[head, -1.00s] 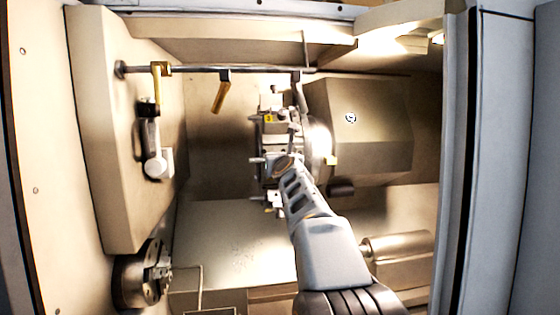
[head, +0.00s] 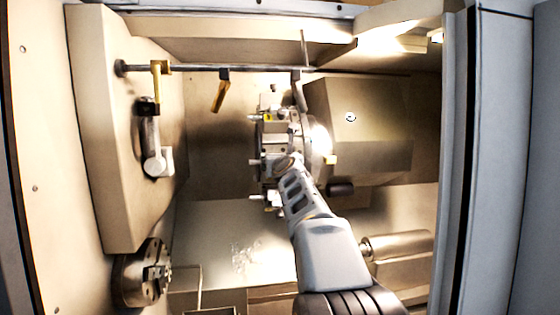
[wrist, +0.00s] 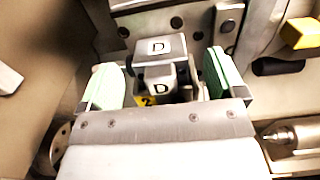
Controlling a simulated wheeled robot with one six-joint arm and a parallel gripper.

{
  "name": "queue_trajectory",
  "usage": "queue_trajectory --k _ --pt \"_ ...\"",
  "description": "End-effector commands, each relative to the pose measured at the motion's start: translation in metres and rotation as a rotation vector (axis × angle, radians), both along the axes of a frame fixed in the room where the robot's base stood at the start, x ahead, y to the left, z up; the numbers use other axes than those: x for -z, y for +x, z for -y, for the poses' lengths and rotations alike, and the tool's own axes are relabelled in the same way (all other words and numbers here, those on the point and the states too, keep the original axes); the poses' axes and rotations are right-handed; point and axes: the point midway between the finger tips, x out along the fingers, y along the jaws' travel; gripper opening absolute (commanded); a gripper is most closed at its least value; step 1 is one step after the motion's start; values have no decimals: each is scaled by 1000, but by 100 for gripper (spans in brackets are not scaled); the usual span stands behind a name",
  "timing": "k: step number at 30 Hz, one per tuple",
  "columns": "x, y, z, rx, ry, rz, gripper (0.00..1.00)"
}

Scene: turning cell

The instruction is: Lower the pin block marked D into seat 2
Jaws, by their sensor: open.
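The pin block marked D (wrist: 160,47) is a grey metal block in the wrist view, with a D on its upper face and another on its nearer face. It stands by a yellow label reading 2 (wrist: 147,100), which is partly hidden. My gripper (wrist: 160,78) is open, with one green-padded finger on each side of the block and a visible gap beside it. The block's lower end is hidden, so I cannot tell how deep it sits in seat 2. In the head view my arm reaches to the tool turret (head: 276,140); the block is too small to make out there.
A rail (head: 215,69) with a hanging yellow handle (head: 221,92) crosses above. A chuck (head: 142,273) is at the lower left. A large housing (head: 375,125) stands right of the turret, and a metal cylinder (head: 398,246) lies at the lower right. A yellow piece (wrist: 303,33) is right of my gripper.

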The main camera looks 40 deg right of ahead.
Motion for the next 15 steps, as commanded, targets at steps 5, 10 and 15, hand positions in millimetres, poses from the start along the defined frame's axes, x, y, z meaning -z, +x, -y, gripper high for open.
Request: queue_trajectory --k 5,10,15 --pt "4 0 0 -2 3 -7 89" --pt "3 -17 -8 -1 1 -3 89" --pt "1 -49 -24 -1 0 -1 89"
